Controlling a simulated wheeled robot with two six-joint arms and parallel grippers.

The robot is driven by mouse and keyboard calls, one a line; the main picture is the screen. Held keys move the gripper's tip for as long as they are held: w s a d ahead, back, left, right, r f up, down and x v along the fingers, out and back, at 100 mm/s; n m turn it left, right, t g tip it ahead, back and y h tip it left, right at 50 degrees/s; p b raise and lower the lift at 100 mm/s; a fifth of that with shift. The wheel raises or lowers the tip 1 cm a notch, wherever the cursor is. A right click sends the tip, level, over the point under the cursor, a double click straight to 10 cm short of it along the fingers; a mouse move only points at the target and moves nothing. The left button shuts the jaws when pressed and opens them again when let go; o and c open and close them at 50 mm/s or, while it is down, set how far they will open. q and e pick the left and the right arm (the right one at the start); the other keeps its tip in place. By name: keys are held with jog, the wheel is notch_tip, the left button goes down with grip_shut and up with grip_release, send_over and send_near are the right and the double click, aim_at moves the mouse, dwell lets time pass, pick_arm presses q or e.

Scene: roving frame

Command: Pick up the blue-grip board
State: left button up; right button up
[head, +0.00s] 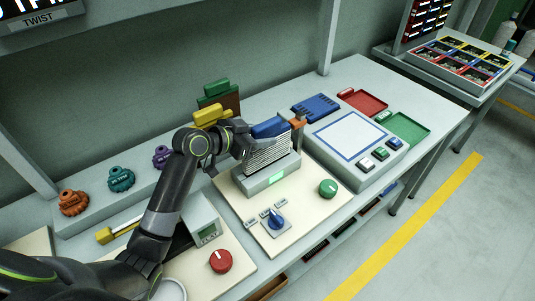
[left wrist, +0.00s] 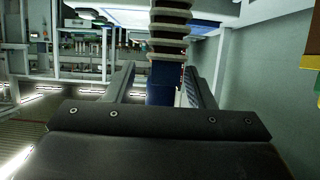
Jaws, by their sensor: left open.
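The blue-grip board shows its blue grip (head: 270,127) above a pale finned stack on a grey base with a lit green panel (head: 278,178). The rest of the board is hidden or cannot be told apart from the fins. My left gripper (head: 258,137) is open at the grip. In the left wrist view the blue part (left wrist: 160,92) stands between the two fingers (left wrist: 162,82), with room on both sides, and pale ribs show beyond it. My right gripper is not in view.
A yellow grip (head: 212,115) and a green grip (head: 217,88) stand behind my wrist. A blue knob (head: 277,220), a green knob (head: 328,187) and a red knob (head: 221,261) sit in front. A blue-outlined pad (head: 350,135) and a red tray (head: 364,103) lie to the right.

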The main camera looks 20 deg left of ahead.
pick_arm(q)
jog(key=shift+c, duration=0.7)
jog(key=shift+r, duration=0.1)
grip_shut()
